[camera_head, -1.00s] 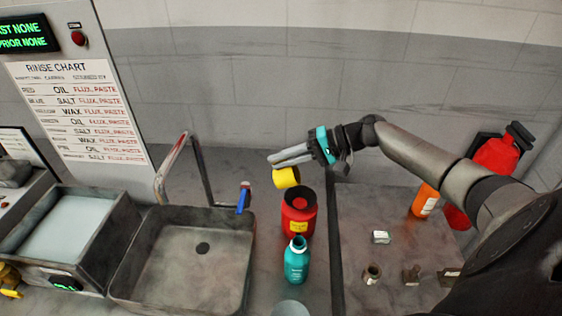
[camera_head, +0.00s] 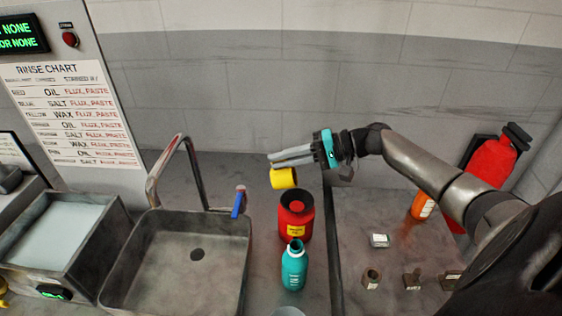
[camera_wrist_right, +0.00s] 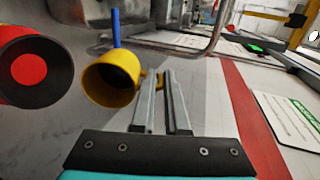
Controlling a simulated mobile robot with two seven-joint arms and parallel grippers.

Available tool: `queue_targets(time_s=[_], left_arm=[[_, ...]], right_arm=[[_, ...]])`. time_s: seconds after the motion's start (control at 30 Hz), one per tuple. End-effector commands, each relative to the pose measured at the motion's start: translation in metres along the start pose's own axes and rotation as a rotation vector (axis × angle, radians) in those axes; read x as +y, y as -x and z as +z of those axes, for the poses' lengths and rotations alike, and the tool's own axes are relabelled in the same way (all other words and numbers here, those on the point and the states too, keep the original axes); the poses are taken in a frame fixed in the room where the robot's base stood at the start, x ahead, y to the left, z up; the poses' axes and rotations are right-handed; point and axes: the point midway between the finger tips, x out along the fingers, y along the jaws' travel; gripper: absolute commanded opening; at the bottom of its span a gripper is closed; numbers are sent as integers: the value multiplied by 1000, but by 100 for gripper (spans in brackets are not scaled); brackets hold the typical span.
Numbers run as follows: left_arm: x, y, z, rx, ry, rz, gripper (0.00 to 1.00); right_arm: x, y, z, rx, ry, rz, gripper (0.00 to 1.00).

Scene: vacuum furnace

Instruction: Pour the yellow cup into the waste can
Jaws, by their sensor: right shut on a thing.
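The yellow cup (camera_head: 283,178) hangs in my right gripper (camera_head: 272,160), above the red waste can (camera_head: 296,222). In the right wrist view the yellow cup (camera_wrist_right: 112,80) shows its dark open mouth and its handle, and the right gripper (camera_wrist_right: 160,76) is shut on the handle. The red can (camera_wrist_right: 38,68) with its black top and red centre is to the left of the cup there, apart from it. No liquid is visible leaving the cup. My left gripper is not in view.
A teal bottle (camera_head: 293,266) stands just in front of the can. Small blocks and an orange bottle (camera_head: 422,206) are on the right.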

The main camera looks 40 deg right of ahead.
Motion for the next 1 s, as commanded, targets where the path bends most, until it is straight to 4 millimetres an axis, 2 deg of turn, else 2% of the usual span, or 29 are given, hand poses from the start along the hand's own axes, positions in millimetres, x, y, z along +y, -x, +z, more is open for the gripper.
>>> queue_targets(time_s=[1.0], left_arm=[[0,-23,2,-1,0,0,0]], right_arm=[[0,11,0,1,-1,-134,0]])
